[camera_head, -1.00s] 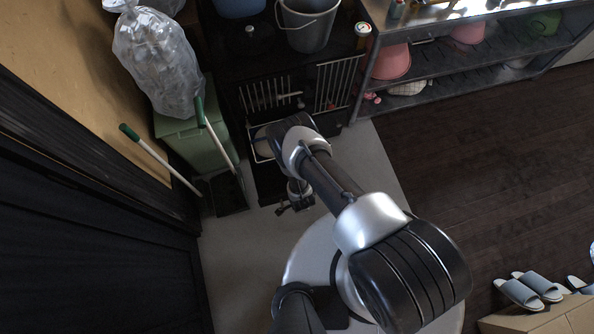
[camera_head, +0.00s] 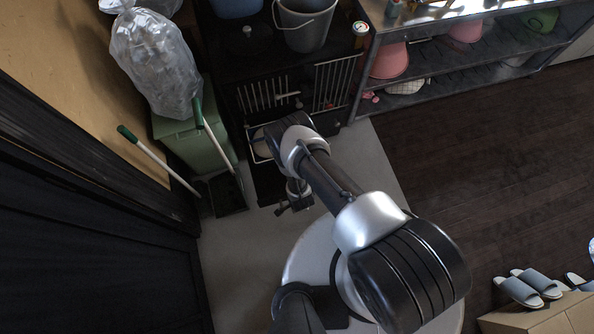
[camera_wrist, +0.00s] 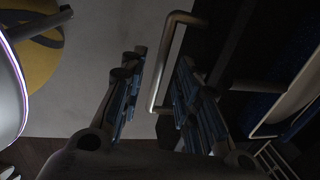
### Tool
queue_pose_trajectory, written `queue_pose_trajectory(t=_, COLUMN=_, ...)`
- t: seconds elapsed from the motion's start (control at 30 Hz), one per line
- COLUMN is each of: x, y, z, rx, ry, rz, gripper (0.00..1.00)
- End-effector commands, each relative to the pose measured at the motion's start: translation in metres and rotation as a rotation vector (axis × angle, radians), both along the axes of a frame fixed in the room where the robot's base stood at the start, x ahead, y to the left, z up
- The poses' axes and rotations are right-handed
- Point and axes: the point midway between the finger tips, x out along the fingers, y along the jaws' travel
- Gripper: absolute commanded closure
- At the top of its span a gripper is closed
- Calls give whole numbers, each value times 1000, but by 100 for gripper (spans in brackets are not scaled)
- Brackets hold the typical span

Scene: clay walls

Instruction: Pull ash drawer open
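The ash drawer (camera_head: 269,184) appears to be the dark low part at the foot of the black stove (camera_head: 236,62); my arm partly covers this area in the head view. In the wrist view, a U-shaped metal bar handle (camera_wrist: 158,65) stands out from a dark front. My gripper (camera_wrist: 160,92) has its fingers spread, one to each side of the handle bar. A gap shows between the bar and the left finger; whether the right finger touches it I cannot tell. In the head view my gripper (camera_head: 295,206) is low in front of the stove, its fingertips small and dark.
A wire-framed tray (camera_head: 257,146) sits above the low drawer area. A green bin (camera_head: 188,140) with a clear bag (camera_head: 155,62), a broom and a dustpan (camera_head: 228,194) stand left of the stove. A metal shelf (camera_head: 440,75) stands right.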

Motion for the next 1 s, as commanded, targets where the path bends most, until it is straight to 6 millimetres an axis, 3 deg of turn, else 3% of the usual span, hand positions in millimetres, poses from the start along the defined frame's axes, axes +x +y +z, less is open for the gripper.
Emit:
queue_pose_trajectory(t=0.17, x=-3, y=0, z=21, rx=0, ry=0, rz=0, gripper=70)
queue_pose_trajectory(t=0.6, x=-19, y=-5, z=101, rx=0, ry=1, rz=1, gripper=70)
queue_pose_trajectory(t=0.8, x=-22, y=-6, z=115, rx=0, ry=0, rz=0, gripper=70)
queue_pose_trajectory(t=1.0, x=-22, y=-6, z=116, rx=0, ry=0, rz=0, gripper=70)
